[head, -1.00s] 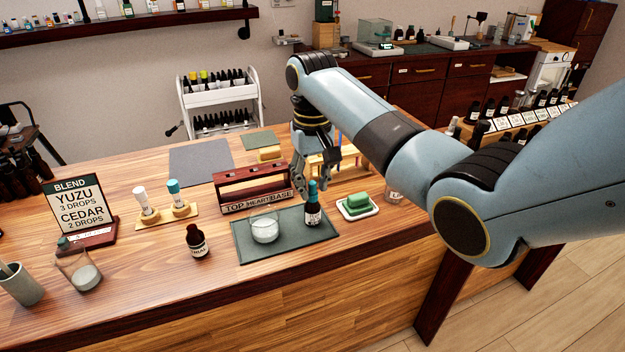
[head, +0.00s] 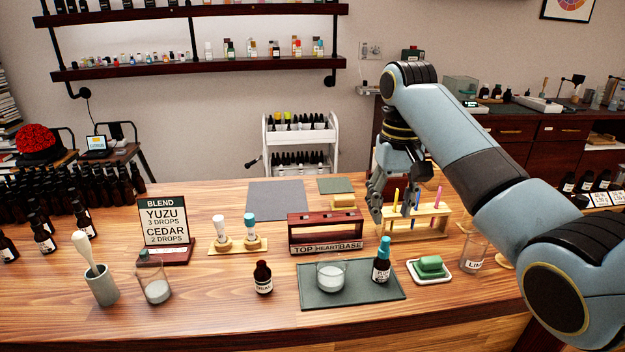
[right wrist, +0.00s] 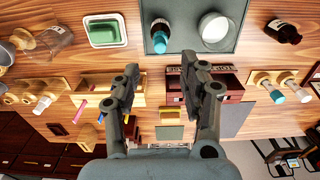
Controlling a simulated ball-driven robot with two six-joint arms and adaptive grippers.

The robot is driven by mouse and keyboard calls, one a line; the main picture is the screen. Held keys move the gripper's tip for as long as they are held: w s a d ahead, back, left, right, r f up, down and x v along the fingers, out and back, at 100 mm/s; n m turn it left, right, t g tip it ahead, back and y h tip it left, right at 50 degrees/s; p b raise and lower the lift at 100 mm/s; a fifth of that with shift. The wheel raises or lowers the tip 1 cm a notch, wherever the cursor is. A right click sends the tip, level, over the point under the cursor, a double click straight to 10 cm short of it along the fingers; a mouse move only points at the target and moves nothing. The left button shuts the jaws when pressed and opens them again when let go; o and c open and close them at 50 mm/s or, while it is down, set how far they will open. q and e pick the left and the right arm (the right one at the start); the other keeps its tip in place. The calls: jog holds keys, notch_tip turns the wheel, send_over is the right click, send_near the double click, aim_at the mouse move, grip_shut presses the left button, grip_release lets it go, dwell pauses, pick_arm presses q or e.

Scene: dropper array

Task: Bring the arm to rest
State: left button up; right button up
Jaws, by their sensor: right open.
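My right gripper (head: 378,207) hangs above the table between the dark red Top/Heart/Base rack (head: 326,229) and the wooden stand with coloured sticks (head: 418,218). In the right wrist view its two fingers (right wrist: 157,88) are spread apart with nothing between them. A dark bottle with a teal top (head: 382,262) stands upright on the dark green mat (head: 350,298), apart from the gripper. A glass beaker of whitish contents (head: 331,273) stands on the same mat. My left gripper is not in view.
A dark bottle (head: 262,277) stands left of the mat. A green block in a white dish (head: 430,267) and a glass jar (head: 473,255) stand to its right. Two droppers on a wooden holder (head: 238,235) and the Blend sign (head: 164,228) are left. Bare tabletop lies at the front.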

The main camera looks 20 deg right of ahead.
jog(key=s+a+f+n+t, duration=0.1)
jog(key=s+f, duration=0.3)
jog(key=s, duration=0.3)
jog(key=s+a+f+n+t, duration=0.15)
jog(key=s+f, duration=0.25)
jog(key=s, duration=0.4)
jog(key=s+a+r+t+h, duration=0.15)
jog(key=s+r, duration=0.25)
jog(key=s, duration=1)
notch_tip(320, 180, down, 39)
jog(key=s+d+g+b, duration=0.2)
jog(key=b, duration=1.1)
jog(key=s+f+b, duration=0.4)
jog(key=s+f, duration=0.5)
jog(key=f, duration=0.4)
jog(key=s+f+g+b, duration=0.1)
jog(key=s+f+b, duration=0.4)
jog(key=s+f, duration=0.4)
notch_tip(320, 180, down, 4)
jog(key=shift+s+d+f+y, duration=0.1)
jog(key=shift+s+d+y, duration=0.2)
jog(key=shift+d+y, duration=0.1)
